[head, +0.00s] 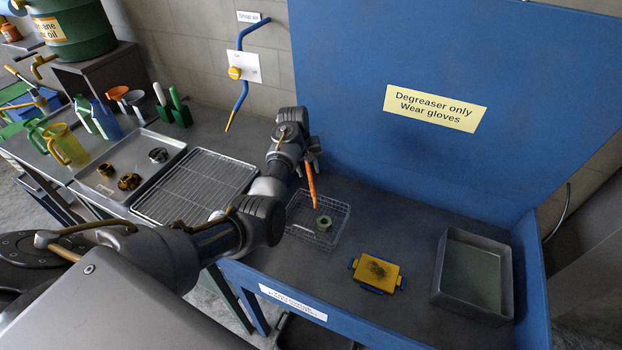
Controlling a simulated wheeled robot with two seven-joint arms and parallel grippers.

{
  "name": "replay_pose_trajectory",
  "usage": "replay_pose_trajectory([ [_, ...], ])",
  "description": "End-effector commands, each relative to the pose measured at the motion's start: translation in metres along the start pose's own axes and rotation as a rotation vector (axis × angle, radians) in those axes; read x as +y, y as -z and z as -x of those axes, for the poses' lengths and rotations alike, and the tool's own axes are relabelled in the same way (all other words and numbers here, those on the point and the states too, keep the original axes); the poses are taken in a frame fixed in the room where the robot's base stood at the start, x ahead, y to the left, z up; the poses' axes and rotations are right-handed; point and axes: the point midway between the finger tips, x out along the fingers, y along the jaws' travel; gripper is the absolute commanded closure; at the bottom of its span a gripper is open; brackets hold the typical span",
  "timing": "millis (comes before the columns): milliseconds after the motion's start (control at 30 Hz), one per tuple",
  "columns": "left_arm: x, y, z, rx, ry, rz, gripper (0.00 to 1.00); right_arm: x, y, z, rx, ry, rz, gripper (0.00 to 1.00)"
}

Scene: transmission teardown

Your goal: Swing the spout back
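An orange spout (312,186) points down above a wire basket in the blue wash station; its upper end is hidden by my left gripper. My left gripper (308,160) is at the top of the visible orange part, close to it or touching it. I cannot tell whether its fingers are closed on the spout. A green-grey ring (323,223) lies in the wire basket (338,238) just below the spout tip. My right gripper is not in view.
The blue back panel (440,60) rises behind. At left are a wire rack (195,187), a parts tray (128,168) and several jugs. A blue pipe (241,95) hangs on the wall.

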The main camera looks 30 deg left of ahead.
Motion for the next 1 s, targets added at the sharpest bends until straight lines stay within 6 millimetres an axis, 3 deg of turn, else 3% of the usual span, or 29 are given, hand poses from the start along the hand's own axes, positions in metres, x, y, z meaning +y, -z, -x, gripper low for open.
replay_pose_trajectory([
  [300, -0.002, 0.0, -0.05, -0.002, 0.001, 0.001, 0.61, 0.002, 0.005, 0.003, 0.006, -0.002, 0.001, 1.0],
  [733, -0.003, 0.0, -0.06, 0.002, 0.0, 0.003, 0.61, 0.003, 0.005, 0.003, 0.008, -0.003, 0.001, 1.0],
  [1000, -0.003, 0.0, -0.06, 0.001, 0.0, 0.002, 0.95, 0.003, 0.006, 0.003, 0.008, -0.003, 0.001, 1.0],
])
